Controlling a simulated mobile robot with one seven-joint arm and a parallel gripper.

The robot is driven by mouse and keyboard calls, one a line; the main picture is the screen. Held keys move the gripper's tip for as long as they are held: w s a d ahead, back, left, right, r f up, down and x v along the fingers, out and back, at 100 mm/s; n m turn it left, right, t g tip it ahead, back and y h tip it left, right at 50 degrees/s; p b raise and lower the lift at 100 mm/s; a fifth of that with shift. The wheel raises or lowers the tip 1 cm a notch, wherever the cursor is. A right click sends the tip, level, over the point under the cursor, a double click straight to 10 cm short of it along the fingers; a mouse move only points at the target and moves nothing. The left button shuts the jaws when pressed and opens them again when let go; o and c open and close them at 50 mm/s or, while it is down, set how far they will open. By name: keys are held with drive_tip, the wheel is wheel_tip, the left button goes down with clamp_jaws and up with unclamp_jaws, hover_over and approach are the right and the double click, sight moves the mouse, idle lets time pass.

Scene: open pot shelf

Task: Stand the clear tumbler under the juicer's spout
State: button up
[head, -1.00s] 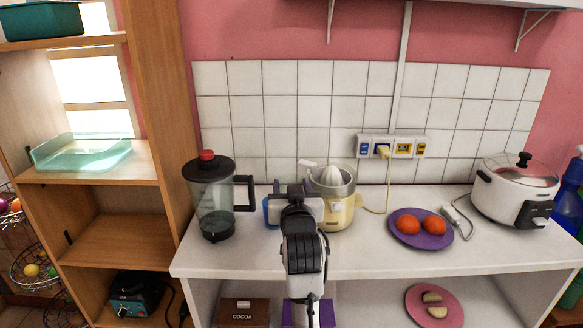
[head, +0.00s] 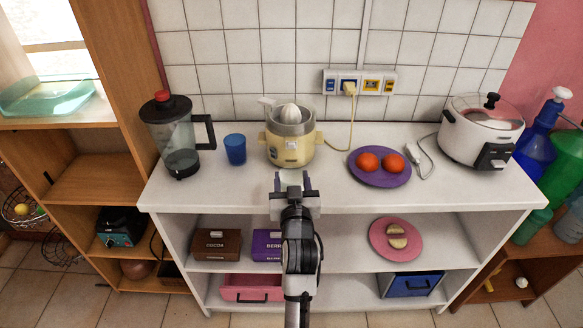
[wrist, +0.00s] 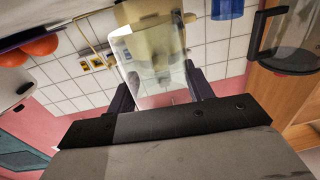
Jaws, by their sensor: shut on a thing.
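The clear tumbler (head: 290,178) is between the fingers of my gripper (head: 292,186), which is shut on it. It stands out large between the fingers in the wrist view (wrist: 155,62), where the scene appears upside down. The cream juicer (head: 290,152) with a grey top and white cone stands on the counter just beyond the tumbler. In the wrist view the juicer (wrist: 148,10) is partly hidden behind the tumbler. My gripper is in front of the juicer, near the counter's front edge. I cannot make out the spout clearly, nor the tumbler's exact height above the counter.
A blue cup (head: 235,149) and a blender (head: 176,135) stand left of the juicer. A purple plate (head: 380,178) with two oranges and a white cooker (head: 482,132) are to the right. The juicer's cord runs up to the wall sockets. Bare counter lies before the blue cup.

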sight(292, 177)
drive_tip(key=shift+w+f+b, duration=0.3)
drive_tip(key=shift+w+f, duration=0.1)
drive_tip(key=shift+w, duration=0.45)
drive_tip(key=shift+w+f+b, duration=0.3)
drive_tip(key=shift+w+f, duration=0.1)
drive_tip(key=shift+w, duration=0.45)
drive_tip(key=shift+w+a+f+b, duration=0.1)
drive_tip(key=shift+w+b, duration=0.05)
drive_tip(key=shift+w, duration=1.15)
drive_tip(key=shift+w+f+b, duration=0.1)
drive_tip(key=shift+w+b, duration=0.05)
drive_tip(key=shift+w, duration=1.15)
drive_tip(key=shift+s+f+b, duration=0.1)
drive_tip(key=shift+f+b, duration=0.25)
drive_tip(key=shift+f, duration=0.1)
drive_tip(key=o, duration=1.1)
drive_tip(key=shift+o, duration=0.2)
